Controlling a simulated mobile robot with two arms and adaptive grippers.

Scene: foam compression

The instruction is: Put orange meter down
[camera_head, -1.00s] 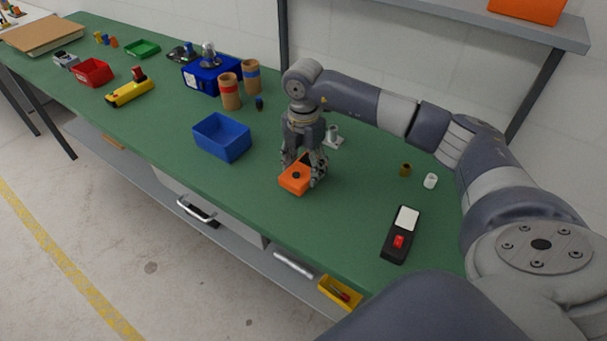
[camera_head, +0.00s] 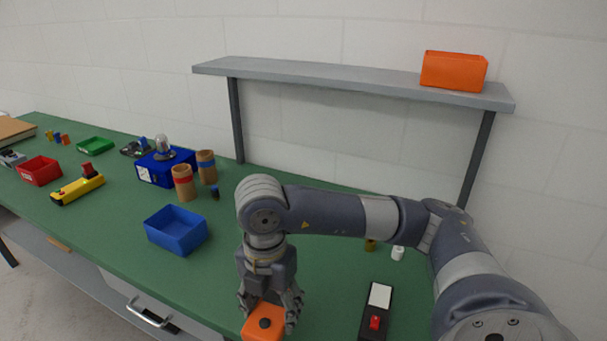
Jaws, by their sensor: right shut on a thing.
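The orange meter (camera_head: 262,325) is a small orange box with a black round knob on top, near the front edge of the green table (camera_head: 200,250). My right gripper (camera_head: 268,306) points down and is shut on the meter, with a finger on either side. The lower part of the meter is cut off by the picture's bottom edge, so I cannot tell whether it touches the table. My left gripper is not in view.
A blue bin (camera_head: 176,230) stands left of the gripper. A black device with a red switch (camera_head: 375,322) lies to the right. A white cylinder (camera_head: 397,253) stands behind it. Cardboard tubes (camera_head: 184,184) and a blue box (camera_head: 160,170) stand farther back. A shelf (camera_head: 330,78) holds an orange bin (camera_head: 453,71).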

